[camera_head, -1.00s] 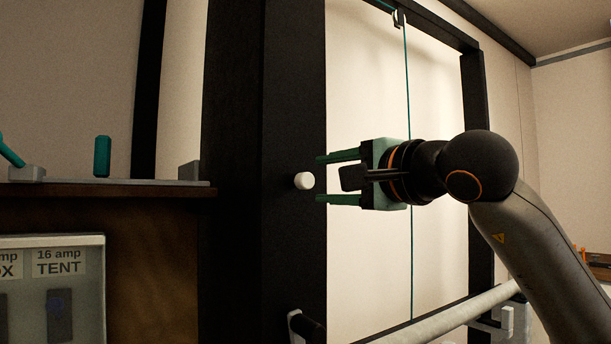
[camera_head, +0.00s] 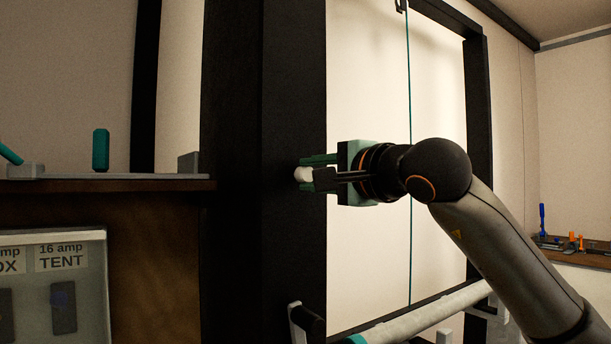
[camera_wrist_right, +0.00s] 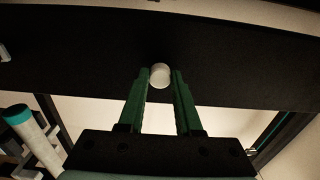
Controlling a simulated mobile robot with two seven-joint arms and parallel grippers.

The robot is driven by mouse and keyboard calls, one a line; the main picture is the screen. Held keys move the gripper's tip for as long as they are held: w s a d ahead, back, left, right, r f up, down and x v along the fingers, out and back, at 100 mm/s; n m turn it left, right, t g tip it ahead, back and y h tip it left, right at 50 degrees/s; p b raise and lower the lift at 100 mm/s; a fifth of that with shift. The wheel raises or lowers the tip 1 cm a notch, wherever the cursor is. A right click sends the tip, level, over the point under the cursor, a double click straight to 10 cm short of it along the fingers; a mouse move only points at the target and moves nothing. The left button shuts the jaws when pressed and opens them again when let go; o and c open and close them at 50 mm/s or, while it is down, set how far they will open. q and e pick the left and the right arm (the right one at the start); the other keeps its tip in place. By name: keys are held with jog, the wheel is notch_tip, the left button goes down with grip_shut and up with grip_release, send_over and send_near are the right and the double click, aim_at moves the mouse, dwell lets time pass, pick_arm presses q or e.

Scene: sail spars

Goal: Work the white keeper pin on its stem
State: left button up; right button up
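The white keeper pin (camera_head: 303,174) is a short, round white knob on the face of the dark upright post. In the right wrist view its round end (camera_wrist_right: 160,75) shows between the fingertips. My right gripper (camera_head: 309,173) has its green fingers on either side of the pin. The fingers are partly closed, with a narrow gap between the pin and the right-hand finger in the wrist view. I cannot tell whether the other finger touches it. The stem is hidden behind the pin. My left gripper is in neither view.
The dark post (camera_head: 235,100) stands beside a brown counter (camera_head: 160,250) with a labelled switch box (camera_head: 60,290) below. A teal peg (camera_head: 101,150) stands on the counter's plate. A green cord (camera_head: 409,120) hangs in the frame. A pale pole (camera_head: 425,316) lies low at right.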

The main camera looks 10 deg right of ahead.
grip_shut()
jog(key=shift+s+d+b, duration=0.2)
jog(key=shift+s+b, duration=0.15)
jog(key=shift+s, duration=0.25)
jog(key=o, duration=0.7)
grip_release()
jog(key=shift+c, duration=0.2)
jog(key=shift+s, duration=0.1)
